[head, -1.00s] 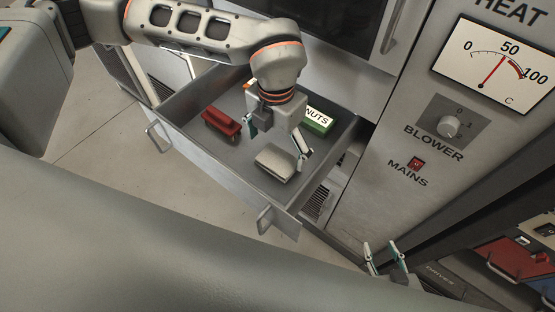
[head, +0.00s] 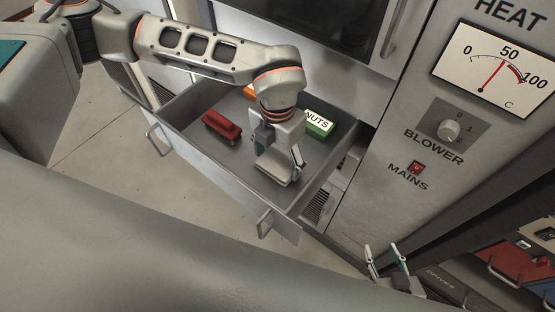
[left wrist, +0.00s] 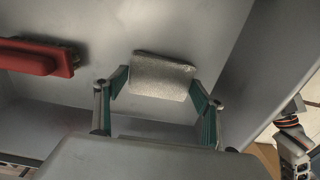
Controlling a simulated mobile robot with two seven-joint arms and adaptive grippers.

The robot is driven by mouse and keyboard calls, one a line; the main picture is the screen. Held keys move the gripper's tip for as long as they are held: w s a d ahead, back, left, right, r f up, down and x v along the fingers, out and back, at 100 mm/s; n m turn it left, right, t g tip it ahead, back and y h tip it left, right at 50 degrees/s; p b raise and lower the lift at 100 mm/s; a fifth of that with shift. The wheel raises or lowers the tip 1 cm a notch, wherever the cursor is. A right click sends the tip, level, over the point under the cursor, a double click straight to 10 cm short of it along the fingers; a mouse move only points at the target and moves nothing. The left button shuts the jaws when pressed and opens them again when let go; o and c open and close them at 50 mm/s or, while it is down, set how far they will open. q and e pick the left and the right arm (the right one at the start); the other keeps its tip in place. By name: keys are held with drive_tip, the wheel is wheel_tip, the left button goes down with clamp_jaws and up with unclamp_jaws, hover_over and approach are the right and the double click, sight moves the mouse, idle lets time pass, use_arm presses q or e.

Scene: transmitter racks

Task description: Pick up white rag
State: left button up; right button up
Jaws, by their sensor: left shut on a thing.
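The white rag (head: 272,168) is a pale folded block in the front part of an open grey drawer (head: 215,165). My left gripper (head: 278,158) reaches down into the drawer with its fingers on either side of the rag, shut on it. In the left wrist view the rag (left wrist: 162,77) sits between the teal finger pads, against the drawer floor; I cannot tell whether it is lifted. My right gripper (head: 384,258) is empty, with its fingers apart, outside the drawer at the lower right.
A red object (head: 222,130) lies left of the rag in the drawer. A green box marked NUTS (head: 319,124) lies to its right, and an orange item (head: 249,92) shows behind. Drawer walls surround them. A panel with a heat gauge (head: 497,62) stands at right.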

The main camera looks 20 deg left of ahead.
sight(278, 163)
use_arm(q)
wheel_tip(278, 163, up, 20)
idle(0.5)
drive_tip(key=shift+o, duration=0.6)
drive_tip(key=shift+c, duration=0.6)
